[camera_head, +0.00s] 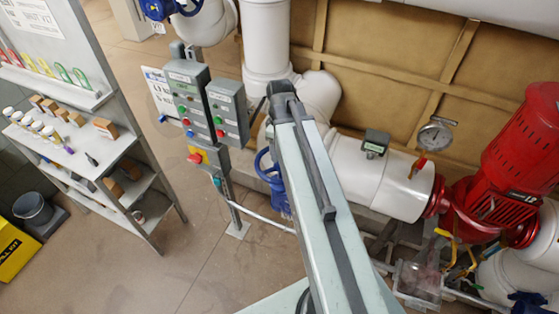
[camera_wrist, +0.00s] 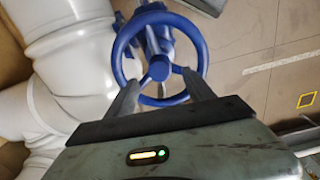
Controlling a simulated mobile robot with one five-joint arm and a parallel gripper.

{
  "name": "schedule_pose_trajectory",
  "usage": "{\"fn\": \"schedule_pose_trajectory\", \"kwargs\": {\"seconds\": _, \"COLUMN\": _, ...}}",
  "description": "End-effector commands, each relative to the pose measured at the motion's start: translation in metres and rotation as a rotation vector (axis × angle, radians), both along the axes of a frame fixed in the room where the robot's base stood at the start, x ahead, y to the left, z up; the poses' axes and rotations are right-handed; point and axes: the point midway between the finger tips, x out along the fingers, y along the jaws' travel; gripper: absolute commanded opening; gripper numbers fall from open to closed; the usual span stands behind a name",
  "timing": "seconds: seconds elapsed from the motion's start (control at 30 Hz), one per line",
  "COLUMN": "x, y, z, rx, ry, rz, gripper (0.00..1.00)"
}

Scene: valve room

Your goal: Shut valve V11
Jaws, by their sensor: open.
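A blue handwheel (camera_wrist: 118,55) with spokes and a round hub fills the upper middle of the wrist view. My gripper (camera_wrist: 158,80) is open, its two grey fingers spread over the near part of the wheel, one on each side below the hub. I cannot tell whether they touch the rim or spokes. In the head view a blue handwheel (camera_head: 263,166) stands low beside the white pipe, partly hidden by my arm; my gripper is hidden there. Another blue handwheel (camera_head: 157,8) is at the top left. No V11 label is readable.
Grey control boxes (camera_head: 228,113) on a post stand left of the low wheel. A red pump (camera_head: 515,150) and pressure gauge (camera_head: 434,137) are at right. A shelf rack (camera_head: 130,140) and yellow box (camera_head: 15,250) are at left. Floor between rack and post is clear.

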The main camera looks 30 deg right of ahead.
Motion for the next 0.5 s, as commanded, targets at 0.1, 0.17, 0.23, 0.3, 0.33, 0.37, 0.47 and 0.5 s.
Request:
{"fn": "schedule_pose_trajectory", "kwargs": {"seconds": 0.1, "x": 0.0000, "y": -0.0001, "z": 0.0000, "rx": 0.000, "ry": 0.000, "rz": 0.167, "gripper": 0.62}}
{"fn": "schedule_pose_trajectory", "kwargs": {"seconds": 0.17, "x": 0.0000, "y": -0.0001, "z": 0.0000, "rx": 0.000, "ry": 0.000, "rz": 0.294, "gripper": 0.62}}
{"fn": "schedule_pose_trajectory", "kwargs": {"seconds": 0.23, "x": 0.0000, "y": -0.0001, "z": 0.0000, "rx": 0.000, "ry": 0.000, "rz": 0.440, "gripper": 0.62}}
{"fn": "schedule_pose_trajectory", "kwargs": {"seconds": 0.3, "x": -0.0001, "y": -0.0002, "z": 0.0000, "rx": 0.000, "ry": 0.000, "rz": 0.560, "gripper": 0.62}}
{"fn": "schedule_pose_trajectory", "kwargs": {"seconds": 0.33, "x": -0.0001, "y": -0.0002, "z": 0.0000, "rx": 0.000, "ry": 0.000, "rz": 0.600, "gripper": 0.62}}
{"fn": "schedule_pose_trajectory", "kwargs": {"seconds": 0.37, "x": -0.0001, "y": -0.0002, "z": 0.0000, "rx": 0.000, "ry": 0.000, "rz": 0.632, "gripper": 0.62}}
{"fn": "schedule_pose_trajectory", "kwargs": {"seconds": 0.47, "x": 0.0000, "y": -0.0003, "z": 0.0000, "rx": 0.000, "ry": 0.000, "rz": 0.681, "gripper": 0.62}}
{"fn": "schedule_pose_trajectory", "kwargs": {"seconds": 0.5, "x": 0.0000, "y": -0.0003, "z": 0.0000, "rx": 0.000, "ry": 0.000, "rz": 0.684, "gripper": 0.62}}
